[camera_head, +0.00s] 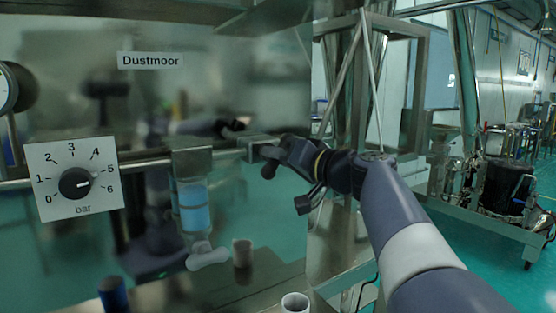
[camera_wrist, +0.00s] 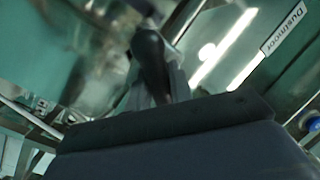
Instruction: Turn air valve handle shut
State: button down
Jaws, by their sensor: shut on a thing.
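My gripper (camera_head: 276,157) reaches in from the right to the metal valve body (camera_head: 258,143) on the horizontal pipe. It is shut on the dark air valve handle (camera_wrist: 150,58), which shows between the grey fingers in the wrist view. In the head view the fingers and wrist largely hide the handle, so I cannot tell its exact angle there.
A bar dial (camera_head: 48,155) with a black knob (camera_head: 75,183) is at left, its mark near 5. A filter bowl with blue liquid (camera_head: 195,207) hangs left of the valve. A shiny panel labelled Dustmoor (camera_head: 151,60) stands behind. A white cup (camera_head: 295,303) is below.

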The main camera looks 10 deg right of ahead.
jog(key=n+b, duration=0.1)
jog(key=b, duration=0.1)
jog(key=n+b, duration=0.2)
jog(key=shift+f+g, duration=0.25)
jog(key=shift+g, duration=0.05)
jog(key=shift+r+n+h+b, duration=0.2)
jog(key=shift+n+h+b, duration=0.6)
jog(key=shift+n+b, duration=0.9)
jog(key=c, duration=1.3)
grip_release()
jog(key=b+v, duration=0.1)
jog(key=v, duration=0.9)
jog(key=shift+s+d+r, duration=0.25)
jog(key=shift+s, duration=0.05)
